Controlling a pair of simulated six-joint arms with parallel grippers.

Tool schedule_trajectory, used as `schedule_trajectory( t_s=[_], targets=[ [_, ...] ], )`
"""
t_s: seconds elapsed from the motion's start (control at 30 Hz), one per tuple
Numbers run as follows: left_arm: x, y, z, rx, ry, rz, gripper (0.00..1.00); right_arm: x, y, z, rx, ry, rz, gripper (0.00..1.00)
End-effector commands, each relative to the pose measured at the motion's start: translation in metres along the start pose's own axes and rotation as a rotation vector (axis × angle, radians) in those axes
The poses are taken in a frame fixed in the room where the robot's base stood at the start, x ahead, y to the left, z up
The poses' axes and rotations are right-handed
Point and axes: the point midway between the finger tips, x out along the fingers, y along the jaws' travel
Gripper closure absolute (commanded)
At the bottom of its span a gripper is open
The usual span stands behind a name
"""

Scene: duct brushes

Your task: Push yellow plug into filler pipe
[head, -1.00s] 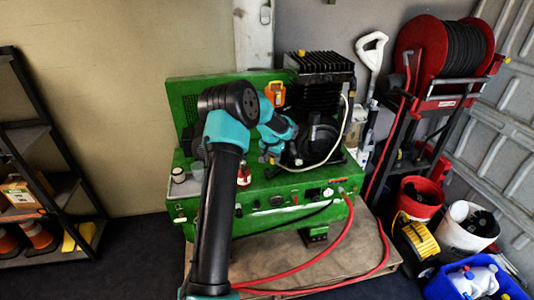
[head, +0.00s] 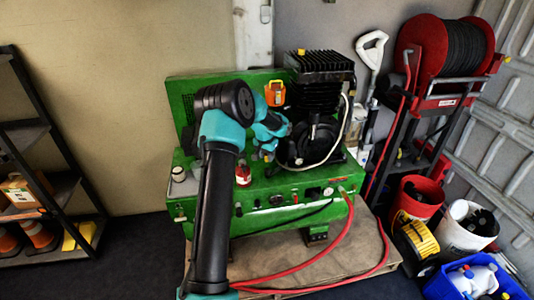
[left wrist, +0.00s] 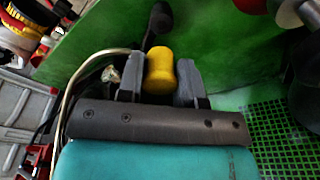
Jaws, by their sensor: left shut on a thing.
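The yellow plug (left wrist: 160,72) is a short rounded cylinder. It sits between the two grey fingers of my left gripper (left wrist: 160,66), which are shut on it. In the head view my left gripper (head: 266,152) is over the deck of the green machine (head: 300,190), left of the black compressor block. I cannot make out the plug in the head view. In the left wrist view a dark round-ended piece (left wrist: 160,18) lies beyond the plug, apart from it. I cannot tell whether it is the filler pipe. My right gripper is not in view.
A finned black compressor (head: 320,85) stands to the right of my left gripper. An orange part (head: 275,93) is behind it. Red hoses run in front.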

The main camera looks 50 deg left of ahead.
Motion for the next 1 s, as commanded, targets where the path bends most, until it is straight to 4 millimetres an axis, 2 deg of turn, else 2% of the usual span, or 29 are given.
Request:
schedule_trajectory(
  t_s=[0.3, 0.5, 1.0],
  targets=[
    [0.025, 0.000, 0.004, 0.001, -0.002, 0.000, 0.88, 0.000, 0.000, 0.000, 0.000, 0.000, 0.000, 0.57],
    [0.034, 0.000, 0.005, 0.001, 0.000, -0.001, 0.88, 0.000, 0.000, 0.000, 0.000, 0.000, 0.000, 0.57],
    [0.037, 0.000, 0.005, 0.001, 0.000, -0.001, 0.88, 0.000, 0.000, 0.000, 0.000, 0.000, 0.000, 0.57]
  ],
)
